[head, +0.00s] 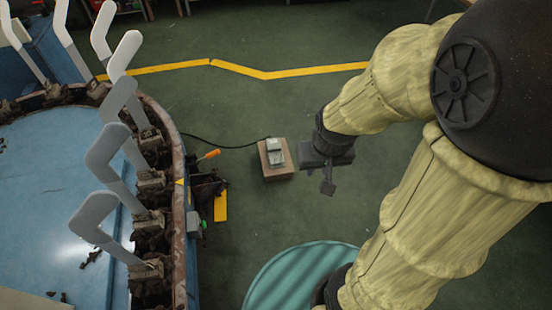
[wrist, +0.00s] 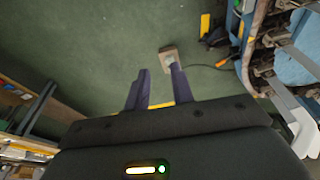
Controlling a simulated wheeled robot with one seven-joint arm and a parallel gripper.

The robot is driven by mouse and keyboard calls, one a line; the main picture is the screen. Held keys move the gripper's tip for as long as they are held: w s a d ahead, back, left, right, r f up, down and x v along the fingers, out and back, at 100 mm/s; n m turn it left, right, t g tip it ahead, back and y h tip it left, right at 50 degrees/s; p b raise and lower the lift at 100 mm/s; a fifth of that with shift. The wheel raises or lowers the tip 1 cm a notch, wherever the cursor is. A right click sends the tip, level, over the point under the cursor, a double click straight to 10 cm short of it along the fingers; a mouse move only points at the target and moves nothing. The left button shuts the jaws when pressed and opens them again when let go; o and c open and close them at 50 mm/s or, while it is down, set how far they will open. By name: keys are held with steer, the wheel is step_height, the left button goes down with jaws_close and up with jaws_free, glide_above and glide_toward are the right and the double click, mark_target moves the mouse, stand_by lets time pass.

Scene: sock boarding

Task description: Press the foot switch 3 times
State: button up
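The foot switch (head: 275,147) is a small grey pedal on top of a light brown block (head: 274,172) on the green floor, with a black cable running left. In the wrist view the foot switch (wrist: 171,57) shows just beyond the tip of the right finger. My gripper (head: 328,186) is to the right of the block in the head view, apart from it; its height above the floor is hard to tell. In the wrist view my gripper (wrist: 159,69) has its two dark fingers apart with nothing between them.
A round blue machine (head: 75,200) with several grey foot-shaped boards on its rim stands at left. An orange-handled tool (head: 208,155) lies near its edge. A teal round striped object (head: 300,275) is at the bottom. A yellow line (head: 262,74) crosses open floor.

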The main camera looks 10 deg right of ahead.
jaws_close()
stand_by(1.4)
